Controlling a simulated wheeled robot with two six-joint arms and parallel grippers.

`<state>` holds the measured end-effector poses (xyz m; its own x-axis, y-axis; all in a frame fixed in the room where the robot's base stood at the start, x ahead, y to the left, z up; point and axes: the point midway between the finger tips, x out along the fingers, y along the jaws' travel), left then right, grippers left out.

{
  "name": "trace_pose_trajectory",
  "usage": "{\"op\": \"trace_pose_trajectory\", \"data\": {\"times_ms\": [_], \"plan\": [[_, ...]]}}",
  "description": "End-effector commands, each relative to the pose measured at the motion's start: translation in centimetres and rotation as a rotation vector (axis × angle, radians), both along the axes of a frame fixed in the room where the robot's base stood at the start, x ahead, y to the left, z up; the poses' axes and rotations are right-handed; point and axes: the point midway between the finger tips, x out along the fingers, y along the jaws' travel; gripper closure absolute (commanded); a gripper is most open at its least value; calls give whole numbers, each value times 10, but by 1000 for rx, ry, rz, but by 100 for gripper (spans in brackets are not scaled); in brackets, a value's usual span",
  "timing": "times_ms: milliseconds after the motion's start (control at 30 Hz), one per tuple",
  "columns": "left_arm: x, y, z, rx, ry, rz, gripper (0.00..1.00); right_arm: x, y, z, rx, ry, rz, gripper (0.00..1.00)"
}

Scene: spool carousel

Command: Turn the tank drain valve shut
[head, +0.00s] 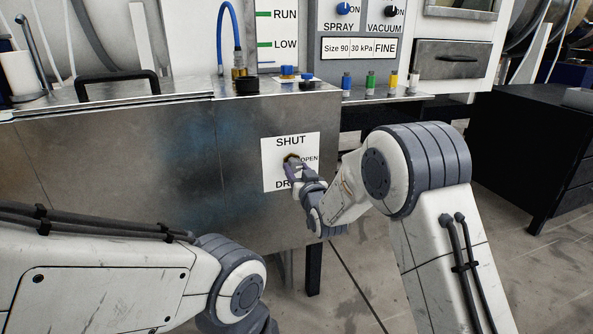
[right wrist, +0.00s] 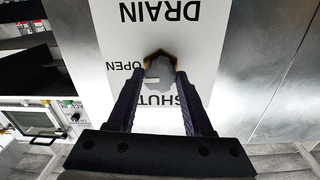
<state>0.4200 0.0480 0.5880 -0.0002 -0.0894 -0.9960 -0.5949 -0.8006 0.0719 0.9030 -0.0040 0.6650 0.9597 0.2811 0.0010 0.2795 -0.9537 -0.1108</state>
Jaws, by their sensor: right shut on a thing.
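The drain valve (right wrist: 160,66) is a small grey knob with a brass-coloured rim, set on a white label plate (head: 306,144) on the front of the metal tank (head: 150,160). The plate reads SHUT at the top, OPEN at the right and DRAIN below; in the right wrist view it appears upside down. My right gripper (head: 292,165) is shut on the valve, with one dark finger on each side of it in the right wrist view. The fingers partly hide the valve, and I cannot tell which word it points to. My left gripper is not in view; only its arm shows.
On the tank top are a black handle (head: 117,84), a blue hose (head: 228,22) and a black knob (head: 307,82). Several coloured fittings stand on the ledge to the right. A dark cabinet (head: 525,145) is at the far right, with open floor before it.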

Motion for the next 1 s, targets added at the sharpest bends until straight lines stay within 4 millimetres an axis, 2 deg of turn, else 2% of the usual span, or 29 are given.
{"op": "trace_pose_trajectory", "data": {"times_ms": [267, 1000], "plan": [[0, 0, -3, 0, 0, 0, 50, 0, 0, -1, -169, -56, -1, 100], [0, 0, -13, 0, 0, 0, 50, 0, 0, -2, -835, -272, 0, 100]]}}
